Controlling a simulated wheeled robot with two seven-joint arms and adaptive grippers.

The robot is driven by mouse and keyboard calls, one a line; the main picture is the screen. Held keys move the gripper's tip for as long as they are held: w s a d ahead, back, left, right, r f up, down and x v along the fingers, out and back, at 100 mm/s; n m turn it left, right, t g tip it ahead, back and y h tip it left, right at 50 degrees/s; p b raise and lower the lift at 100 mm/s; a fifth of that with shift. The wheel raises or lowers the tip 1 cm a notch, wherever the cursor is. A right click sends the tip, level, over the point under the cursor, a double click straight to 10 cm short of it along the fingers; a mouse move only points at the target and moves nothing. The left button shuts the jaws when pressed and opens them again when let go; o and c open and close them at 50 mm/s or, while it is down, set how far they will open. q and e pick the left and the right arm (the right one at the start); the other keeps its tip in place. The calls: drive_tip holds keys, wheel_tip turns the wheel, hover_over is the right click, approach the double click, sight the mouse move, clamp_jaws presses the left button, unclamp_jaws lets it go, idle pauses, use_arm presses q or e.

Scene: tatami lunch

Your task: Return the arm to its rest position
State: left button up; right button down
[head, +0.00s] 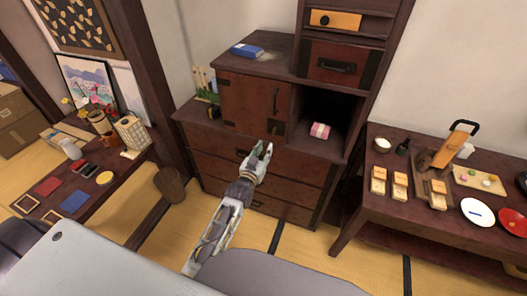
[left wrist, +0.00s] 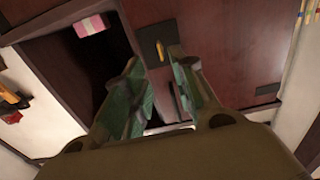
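My left gripper (head: 262,150) is stretched out in front of the dark wooden cabinet (head: 250,180), near the lower edge of its reddish door (head: 252,100). In the left wrist view my left gripper (left wrist: 160,75) has its two greenish fingers apart, with nothing held between them. The cabinet door also shows in the left wrist view (left wrist: 225,40), just beyond the fingers. My right gripper is not in view.
A pink bundle (head: 320,131) sits in the cabinet's open compartment. A blue box (head: 247,50) lies on top. A low table (head: 120,170) at the left holds cards and cups. A table (head: 370,200) at the right holds wooden blocks (head: 400,186) and plates (head: 477,212).

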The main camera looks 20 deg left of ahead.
use_arm(q)
drive_tip(key=shift+s, duration=0.15)
idle(0.6)
drive_tip(key=s+d+f+g, duration=0.1)
drive_tip(key=s+f+g, duration=0.35)
drive_tip(key=f, duration=0.85)
drive_tip(key=s+d+f+g, duration=0.1)
drive_tip(key=s+f+g, duration=0.1)
drive_tip(key=s+f, duration=0.9)
drive_tip(key=s+d+f+g, duration=0.1)
drive_tip(key=s+f+g, duration=0.2)
drive_tip(key=f, duration=1.3)
drive_tip(key=s+a+f+m+g, duration=0.1)
drive_tip(key=s+a+f+g, duration=0.1)
drive_tip(key=s+f, duration=0.55)
drive_tip(key=s+a+f+m+g, duration=0.1)
drive_tip(key=s+f+g, duration=0.3)
drive_tip(key=s, duration=0.7)
drive_tip(key=s+a+f, duration=0.3)
drive_tip(key=s, duration=0.6)
drive_tip(key=s+a+f+g, duration=0.1)
drive_tip(key=s+a+f, duration=0.1)
drive_tip(key=s, duration=0.7)
drive_tip(key=shift+a+f+y, duration=0.4)
drive_tip(key=shift+a, duration=0.15)
